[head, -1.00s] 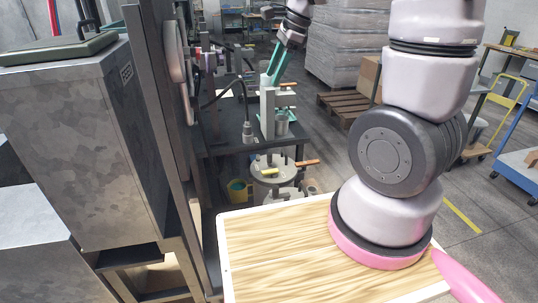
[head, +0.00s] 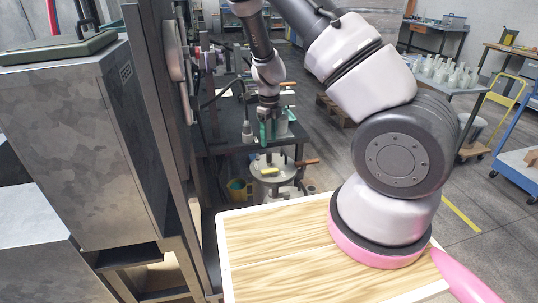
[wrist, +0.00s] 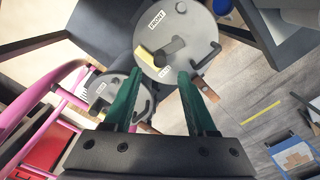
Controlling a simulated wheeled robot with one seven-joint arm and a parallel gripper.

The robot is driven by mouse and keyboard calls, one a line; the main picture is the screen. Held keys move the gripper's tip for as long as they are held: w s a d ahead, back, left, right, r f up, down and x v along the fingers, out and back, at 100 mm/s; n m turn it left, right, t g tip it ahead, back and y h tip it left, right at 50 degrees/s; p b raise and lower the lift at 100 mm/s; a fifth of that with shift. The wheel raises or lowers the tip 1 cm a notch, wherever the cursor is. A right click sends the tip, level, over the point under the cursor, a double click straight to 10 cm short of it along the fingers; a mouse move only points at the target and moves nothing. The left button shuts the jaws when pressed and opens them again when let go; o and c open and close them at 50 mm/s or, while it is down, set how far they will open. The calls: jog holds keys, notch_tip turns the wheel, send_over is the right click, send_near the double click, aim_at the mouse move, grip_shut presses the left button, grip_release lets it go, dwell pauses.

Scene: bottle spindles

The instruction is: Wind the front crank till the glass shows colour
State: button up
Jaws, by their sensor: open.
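In the wrist view a grey round plate (wrist: 150,62) is lettered FRONT. It carries a yellow block, a dark slot and a black bent bar (wrist: 206,58), with a wooden grip (wrist: 204,69) at its edge. A smaller, similar plate (wrist: 100,87) lies to its left with its own wooden grip (wrist: 147,128); its lettering is too small to read. My gripper (wrist: 160,74) has its green fingers apart, with nothing between them. In the head view my gripper (head: 264,146) points down near the low round stand (head: 268,174), whose wooden grip (head: 308,162) sticks out right. I cannot make out colour in any glass.
A dark table (head: 228,135) with upright fittings stands behind the low stand. A tall grey cabinet (head: 85,150) and dark post border the left. A yellow-green bucket (head: 238,189) sits on the floor. White bottles (head: 447,73) stand on a table at back right.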

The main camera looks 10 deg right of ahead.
aim_at(269, 153)
notch_tip(269, 153, down, 8)
jog(key=shift+r, duration=0.2)
grip_shut()
